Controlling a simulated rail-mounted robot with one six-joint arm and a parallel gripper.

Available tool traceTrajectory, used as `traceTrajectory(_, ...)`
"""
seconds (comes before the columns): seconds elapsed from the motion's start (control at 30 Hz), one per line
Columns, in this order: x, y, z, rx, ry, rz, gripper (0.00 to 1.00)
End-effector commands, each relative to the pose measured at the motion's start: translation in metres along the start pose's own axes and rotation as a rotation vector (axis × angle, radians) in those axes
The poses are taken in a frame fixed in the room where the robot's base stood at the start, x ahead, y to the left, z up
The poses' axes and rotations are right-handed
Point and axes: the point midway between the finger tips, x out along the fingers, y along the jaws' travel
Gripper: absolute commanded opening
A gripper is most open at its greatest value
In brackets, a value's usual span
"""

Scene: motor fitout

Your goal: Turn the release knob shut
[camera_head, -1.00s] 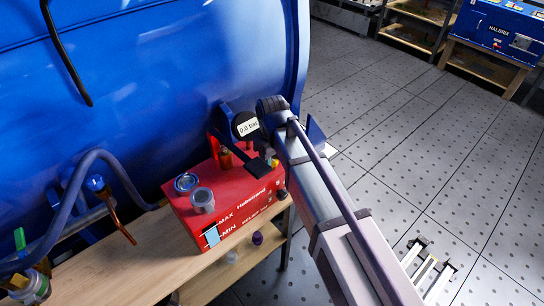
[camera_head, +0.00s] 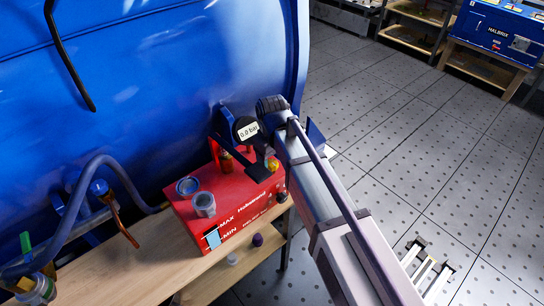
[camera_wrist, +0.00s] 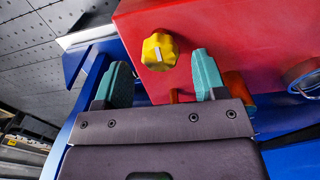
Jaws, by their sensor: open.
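A yellow fluted knob (camera_wrist: 159,52) with a white pointer line sits on the red unit (camera_wrist: 225,35). In the wrist view the pointer runs roughly up and down the picture. My gripper (camera_wrist: 161,70) has its two teal fingers open, one on either side of the knob's lower edge, with nothing between them but the red surface; I cannot tell whether they touch the knob. In the head view the yellow knob (camera_head: 273,165) shows small on top of the red unit (camera_head: 221,196), beside my dark gripper (camera_head: 250,164).
A gauge (camera_head: 246,130) reading 0.0 bar is on the blue tank (camera_head: 150,90) behind. A grey cup (camera_head: 203,205) and a round port (camera_head: 187,186) are on the unit's left part. An orange part (camera_wrist: 236,84) lies close beyond the right finger. A wooden bench (camera_head: 120,265) supports the unit.

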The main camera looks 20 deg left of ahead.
Motion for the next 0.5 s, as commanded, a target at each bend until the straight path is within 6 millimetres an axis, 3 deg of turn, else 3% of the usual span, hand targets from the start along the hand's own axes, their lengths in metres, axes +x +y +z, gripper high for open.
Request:
traceTrajectory(0.03, -0.022, 0.0, 0.0, 0.0, 0.0, 0.0, 0.65)
traceTrajectory(0.23, -0.072, 0.0, 0.0, 0.0, 0.0, 0.0, 0.65)
traceTrajectory(0.37, -0.09, 0.0, 0.0, 0.0, 0.0, 0.0, 0.65)
traceTrajectory(0.5, -0.091, 0.0, 0.0, 0.0, 0.0, 0.0, 0.65)
